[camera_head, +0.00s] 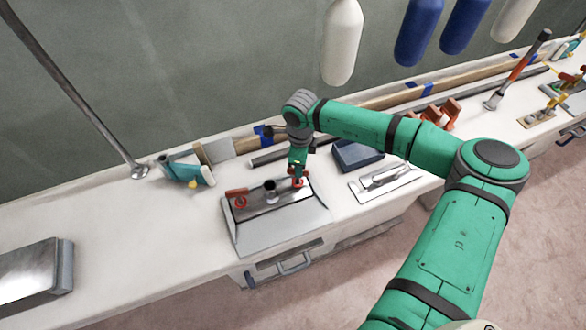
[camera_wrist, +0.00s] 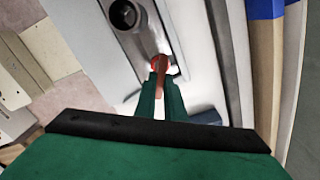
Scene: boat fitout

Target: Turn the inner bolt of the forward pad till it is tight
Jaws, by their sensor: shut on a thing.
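A grey pad (camera_head: 278,232) with a shiny metal plate sits on the white bench in the head view. A dark round post stands at its middle (camera_head: 270,190). A red bolt (camera_head: 241,201) is at its left end, and another red bolt (camera_head: 299,183) is at its right end. My gripper (camera_head: 297,174) is over the right-hand bolt, pointing down. In the wrist view my gripper (camera_wrist: 161,92) is shut on the red-orange head of this bolt (camera_wrist: 160,64). The fingers hide part of the head, and I cannot tell how far it is turned.
A teal tool (camera_head: 184,171) lies left of the pad and a dark blue box (camera_head: 357,155) right of it. A metal plate (camera_head: 385,181) lies further right. White and blue fenders (camera_head: 342,42) hang above. The bench left of the pad is mostly clear.

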